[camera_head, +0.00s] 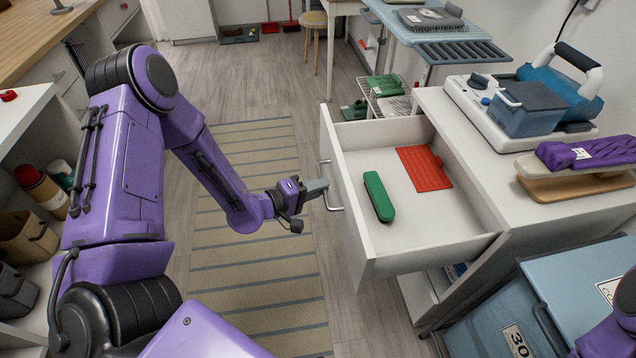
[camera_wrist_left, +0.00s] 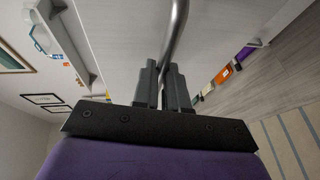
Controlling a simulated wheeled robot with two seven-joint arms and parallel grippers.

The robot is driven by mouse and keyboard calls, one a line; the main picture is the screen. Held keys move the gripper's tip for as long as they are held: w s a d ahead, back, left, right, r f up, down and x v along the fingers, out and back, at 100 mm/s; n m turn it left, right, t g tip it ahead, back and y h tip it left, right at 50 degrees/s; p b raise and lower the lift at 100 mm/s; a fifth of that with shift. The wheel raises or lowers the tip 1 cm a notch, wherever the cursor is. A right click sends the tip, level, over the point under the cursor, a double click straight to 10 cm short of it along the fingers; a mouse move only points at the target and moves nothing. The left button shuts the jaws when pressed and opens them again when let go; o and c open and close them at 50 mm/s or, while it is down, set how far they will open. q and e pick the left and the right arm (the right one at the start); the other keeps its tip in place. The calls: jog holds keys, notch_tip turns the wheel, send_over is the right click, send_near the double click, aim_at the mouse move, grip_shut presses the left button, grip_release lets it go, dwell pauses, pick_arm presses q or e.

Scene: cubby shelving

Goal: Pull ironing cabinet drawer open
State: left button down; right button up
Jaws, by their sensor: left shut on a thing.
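The white cabinet drawer (camera_head: 418,239) stands pulled out of the ironing cabinet (camera_head: 446,124) in the head view. A green oblong item (camera_head: 378,196) and a red ridged pad (camera_head: 425,169) lie inside it. A metal bar handle (camera_head: 330,187) is on its front panel. My left gripper (camera_head: 318,188) is at this handle, outside the drawer front. In the left wrist view the gripper fingers (camera_wrist_left: 165,88) are closed around the handle bar (camera_wrist_left: 177,35). My right gripper does not show; only a bit of purple arm is at the lower right edge.
A blue-grey bin (camera_head: 560,290) is at the lower right. A striped rug (camera_head: 250,265) covers open floor left of the drawer. Shelving with baskets (camera_head: 25,237) lines the left.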

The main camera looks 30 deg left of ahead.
pick_arm(q)
jog(key=shift+s+a, duration=0.15)
jog(key=shift+s, duration=0.05)
jog(key=c, duration=1.2)
grip_release()
jog(key=p+v, duration=0.1)
jog(key=v, duration=0.9)
jog(key=shift+s+a, duration=0.15)
jog(key=shift+s, duration=0.1)
